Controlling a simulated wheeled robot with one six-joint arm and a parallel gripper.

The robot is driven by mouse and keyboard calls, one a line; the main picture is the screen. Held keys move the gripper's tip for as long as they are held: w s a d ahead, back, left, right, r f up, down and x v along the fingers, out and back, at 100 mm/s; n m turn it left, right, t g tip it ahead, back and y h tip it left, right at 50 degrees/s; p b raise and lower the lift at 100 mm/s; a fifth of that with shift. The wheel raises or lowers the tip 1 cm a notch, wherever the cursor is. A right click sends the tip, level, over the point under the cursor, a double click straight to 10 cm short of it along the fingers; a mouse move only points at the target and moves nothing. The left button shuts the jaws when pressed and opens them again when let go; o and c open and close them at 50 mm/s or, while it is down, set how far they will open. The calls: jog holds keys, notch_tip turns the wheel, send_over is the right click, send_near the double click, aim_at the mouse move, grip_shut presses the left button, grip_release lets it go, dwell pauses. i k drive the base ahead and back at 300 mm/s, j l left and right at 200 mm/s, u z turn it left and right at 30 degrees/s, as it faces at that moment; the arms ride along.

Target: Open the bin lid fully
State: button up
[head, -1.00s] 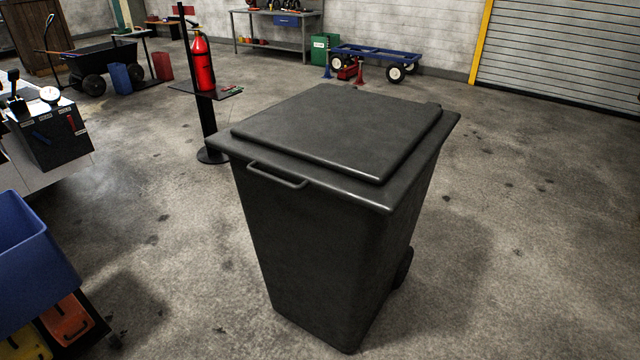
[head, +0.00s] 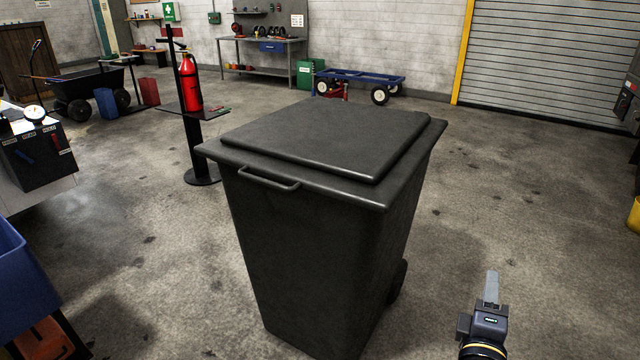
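The black wheeled bin (head: 310,255) stands upright on the floor in the middle of the head view. Its lid (head: 330,135) lies flat and closed on top. A bar handle (head: 268,180) sticks out at the front left edge of the lid. My gripper (head: 491,283) shows at the bottom right, to the right of the bin and apart from it. Its fingers point up in the picture and are seen edge-on, so I cannot tell whether they are open. Nothing shows in it. The bin's inside is hidden.
A fire extinguisher (head: 189,80) is on a black stand (head: 200,135) behind the bin to the left. A blue container (head: 20,275) is at the left edge. A blue cart (head: 365,78) stands farther back. The floor right of the bin is clear.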

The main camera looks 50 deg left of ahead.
aim_at(366, 156)
jog(key=i+j+u, duration=0.1)
jog(key=j+u, duration=0.15)
jog(key=u, duration=0.2)
jog(key=i+j+u, duration=0.2)
jog(key=u, duration=0.25)
jog(key=i+j+u, duration=0.15)
jog(key=u, duration=0.3)
jog(key=i+j, duration=0.15)
jog(key=i, duration=0.2)
